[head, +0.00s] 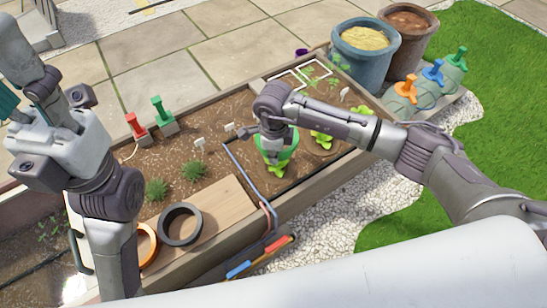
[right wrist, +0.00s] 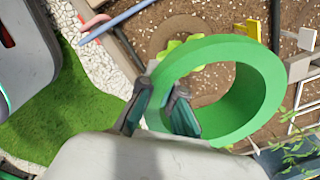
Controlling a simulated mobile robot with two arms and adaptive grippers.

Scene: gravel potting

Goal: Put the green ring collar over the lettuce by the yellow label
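The green ring collar (head: 290,146) hangs from my right gripper (head: 272,133). In the right wrist view the gripper's fingers (right wrist: 157,108) are shut on the wall of the ring (right wrist: 262,92), one finger inside it and one outside. A lettuce (head: 274,171) shows just under the ring; its leaves (right wrist: 178,47) show at the ring's edge, so the ring is tilted and not seated around it. A yellow label (right wrist: 249,30) stands in the soil beyond the ring. Another lettuce (head: 322,139) grows to the right. My left gripper (head: 10,108) is partly cut off at the left edge.
A black ring (head: 181,238) and an orange ring (head: 148,243) lie on a wooden board (head: 221,212). White labels (head: 200,143), small plants (head: 157,190) and a blue pipe (head: 243,176) are in the bed. Two large pots (head: 364,61) stand behind.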

